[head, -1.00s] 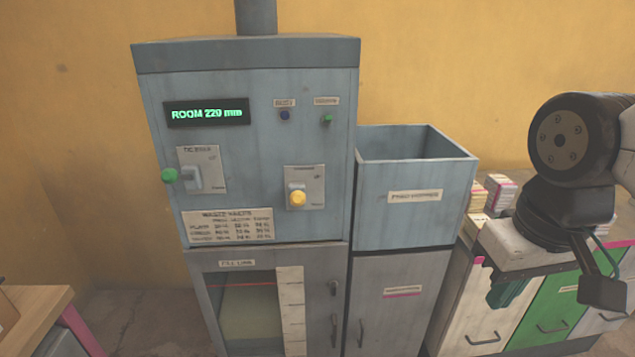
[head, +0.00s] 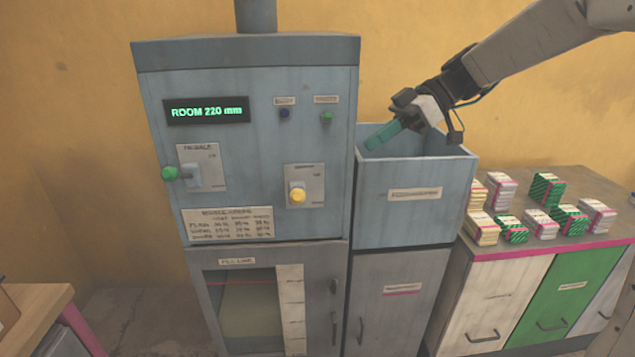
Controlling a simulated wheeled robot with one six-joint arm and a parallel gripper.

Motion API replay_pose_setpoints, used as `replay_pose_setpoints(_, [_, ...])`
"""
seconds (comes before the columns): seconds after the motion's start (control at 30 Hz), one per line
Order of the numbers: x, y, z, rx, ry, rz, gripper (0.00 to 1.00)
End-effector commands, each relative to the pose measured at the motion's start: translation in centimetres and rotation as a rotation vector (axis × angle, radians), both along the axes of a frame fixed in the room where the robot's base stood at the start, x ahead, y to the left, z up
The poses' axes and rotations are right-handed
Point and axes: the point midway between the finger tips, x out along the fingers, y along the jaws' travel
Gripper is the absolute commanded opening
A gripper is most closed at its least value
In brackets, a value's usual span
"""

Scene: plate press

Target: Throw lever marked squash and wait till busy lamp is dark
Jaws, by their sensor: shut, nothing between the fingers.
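The grey-blue press (head: 250,75) stands in the middle of the head view. Its left lever (head: 190,176) has a green knob to the side. Its right lever (head: 298,195) has a yellow knob that sits at the middle of its plate. The lever labels are too blurred to read surely. Two small lamps sit at the top right: a dark blue one (head: 284,114), which looks unlit, and a green one (head: 327,119); their labels are blurred. My gripper (head: 374,140) has teal fingers, is shut and empty, and is over the open hopper, right of the levers and apart from them.
The display (head: 207,111) reads ROOM 220 mm. The open hopper (head: 415,205) adjoins the press on the right. Several strapped bundles (head: 540,215) lie on the cabinet at right. A window (head: 250,310) below shows pale material under a red line. A wooden table (head: 35,310) stands at left.

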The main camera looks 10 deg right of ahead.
Motion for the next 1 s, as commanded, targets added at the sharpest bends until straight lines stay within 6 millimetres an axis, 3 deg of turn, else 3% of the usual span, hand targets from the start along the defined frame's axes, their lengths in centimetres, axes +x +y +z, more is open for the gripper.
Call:
replay_pose_setpoints(0.47, [-0.1,1.0,-0.7,0.003,-0.001,0.003,0.00])
replay_pose_setpoints(1.0, [-1.0,9.6,-6.7,0.001,-0.001,0.004,0.00])
